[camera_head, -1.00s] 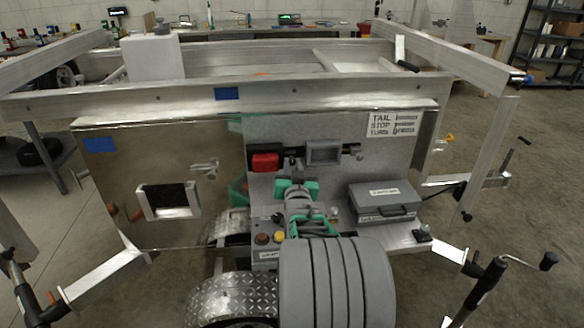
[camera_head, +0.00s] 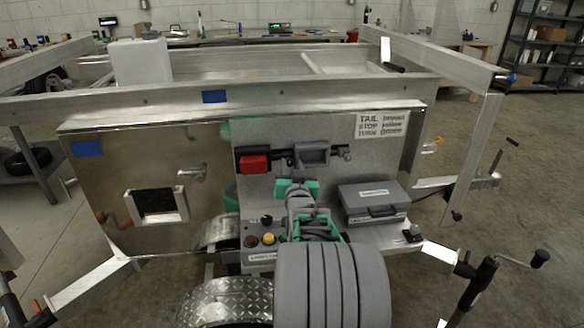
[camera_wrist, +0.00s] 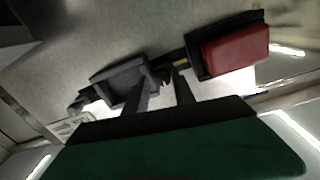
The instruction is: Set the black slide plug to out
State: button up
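A dark rail fitting on the trailer's front panel carries a red block in a black frame (camera_head: 253,163) at its left and a grey block (camera_head: 312,152) at its right. Black parts of the fitting show between them and at the right end (camera_head: 346,152); which of these is the slide plug I cannot tell for sure. The wrist view shows the grey block (camera_wrist: 118,82) and the red block (camera_wrist: 235,50). My gripper (camera_wrist: 162,88) has its two fingers apart near the rail, between these blocks. It also shows in the head view (camera_head: 297,163). Contact cannot be seen.
A grey case (camera_head: 372,203) stands on the shelf to the right. A box with red and yellow buttons (camera_head: 262,240) is below left. A chequered fender (camera_head: 225,302) is low in front. A white-framed window (camera_head: 157,204) is on the left panel.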

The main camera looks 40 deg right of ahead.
jog(key=v, duration=0.7)
jog(key=shift+s+a, duration=0.2)
jog(key=shift+s, duration=0.15)
